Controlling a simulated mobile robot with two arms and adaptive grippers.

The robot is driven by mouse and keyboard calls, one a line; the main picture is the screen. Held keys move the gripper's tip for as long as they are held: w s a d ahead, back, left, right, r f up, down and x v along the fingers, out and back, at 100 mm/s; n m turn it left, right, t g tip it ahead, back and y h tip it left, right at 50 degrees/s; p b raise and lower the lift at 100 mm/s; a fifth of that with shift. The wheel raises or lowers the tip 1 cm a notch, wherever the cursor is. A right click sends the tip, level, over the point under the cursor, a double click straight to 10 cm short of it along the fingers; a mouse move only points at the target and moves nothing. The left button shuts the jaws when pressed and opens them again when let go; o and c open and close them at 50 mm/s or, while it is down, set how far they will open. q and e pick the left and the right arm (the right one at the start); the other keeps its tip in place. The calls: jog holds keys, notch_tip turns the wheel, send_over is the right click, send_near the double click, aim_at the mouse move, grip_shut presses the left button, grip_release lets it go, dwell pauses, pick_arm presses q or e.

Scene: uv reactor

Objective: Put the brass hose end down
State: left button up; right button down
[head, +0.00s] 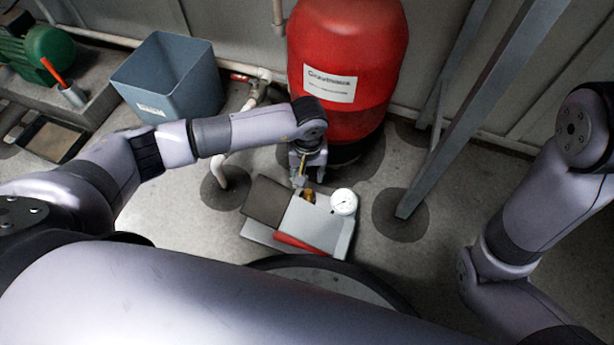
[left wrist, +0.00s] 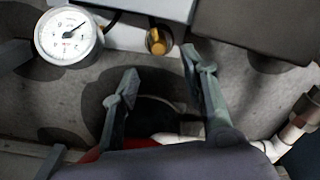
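A small brass piece (head: 309,196) sits at the grey-white unit (head: 313,222) on the floor, beside its round white gauge (head: 344,202). In the left wrist view the brass piece (left wrist: 157,42) shows as a round end at the unit's edge; I cannot tell whether it is the hose end or a fixed fitting. My left gripper (head: 302,177) is just beyond it, in front of the red tank. In the left wrist view my left gripper (left wrist: 163,62) has its fingers apart with nothing between them; the brass piece lies just past the fingertips. My right gripper is out of view.
The red tank (head: 345,55) stands close behind my left gripper. A grey-blue bin (head: 170,78) is at the upper left. A slanted metal post (head: 450,130) is right of the unit. A white pipe (head: 222,170) rises left of it. Floor to the right is clear.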

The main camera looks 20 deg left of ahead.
pick_arm(q)
jog(key=shift+r+p, duration=0.5)
jog(key=shift+r, duration=0.8)
